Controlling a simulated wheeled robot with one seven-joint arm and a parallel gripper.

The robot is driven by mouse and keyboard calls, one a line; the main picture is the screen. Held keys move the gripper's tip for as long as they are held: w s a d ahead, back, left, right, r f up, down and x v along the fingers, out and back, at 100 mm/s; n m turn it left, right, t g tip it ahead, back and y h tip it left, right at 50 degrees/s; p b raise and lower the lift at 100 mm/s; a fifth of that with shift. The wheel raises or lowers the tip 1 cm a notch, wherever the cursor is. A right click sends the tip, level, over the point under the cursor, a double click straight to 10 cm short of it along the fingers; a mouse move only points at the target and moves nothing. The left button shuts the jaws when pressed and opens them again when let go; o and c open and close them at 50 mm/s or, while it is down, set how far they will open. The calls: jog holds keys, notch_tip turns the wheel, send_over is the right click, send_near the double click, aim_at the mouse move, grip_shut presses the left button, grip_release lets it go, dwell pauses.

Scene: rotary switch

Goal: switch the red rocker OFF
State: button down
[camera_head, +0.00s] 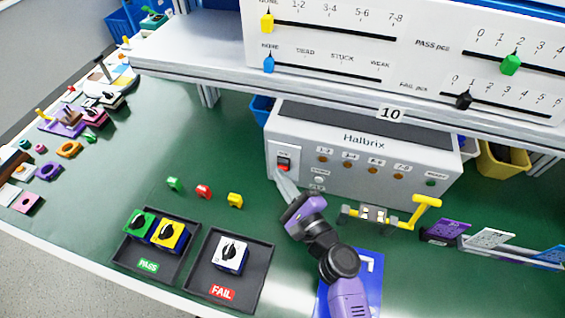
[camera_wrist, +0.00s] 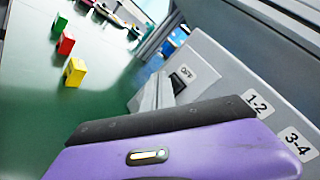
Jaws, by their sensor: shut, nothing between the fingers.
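The red rocker (camera_head: 284,166) sits in a dark frame on a light plate at the left end of the grey Halbrix box (camera_head: 365,142). My gripper (camera_head: 281,181) is shut and empty, its grey fingers pointing up at the plate. The fingertips are just below the rocker in the head view; I cannot tell whether they touch it. The rocker is hidden there.
A PASS tray (camera_head: 180,269) and a FAIL tray (camera_head: 262,267) hold rotary switches at the front. Green, red and yellow small blocks (camera_head: 204,192) lie left of my gripper. A yellow-handled fixture (camera_head: 424,209) stands to the right. A shelf (camera_head: 210,60) overhangs the box.

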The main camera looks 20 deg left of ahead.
jog(key=shift+w, duration=0.1)
dwell(0.7)
jog(key=shift+w, duration=0.35)
jog(key=shift+w+r, duration=0.1)
jog(key=shift+w, duration=0.2)
dwell(0.6)
jog(key=shift+s+b, duration=0.15)
jog(key=shift+b, duration=0.15)
jog(key=shift+s, duration=0.6)
jog(key=s, duration=0.3)
jog(key=s+f+b, duration=0.1)
jog(key=s, duration=0.1)
dwell(0.4)
dwell(0.4)
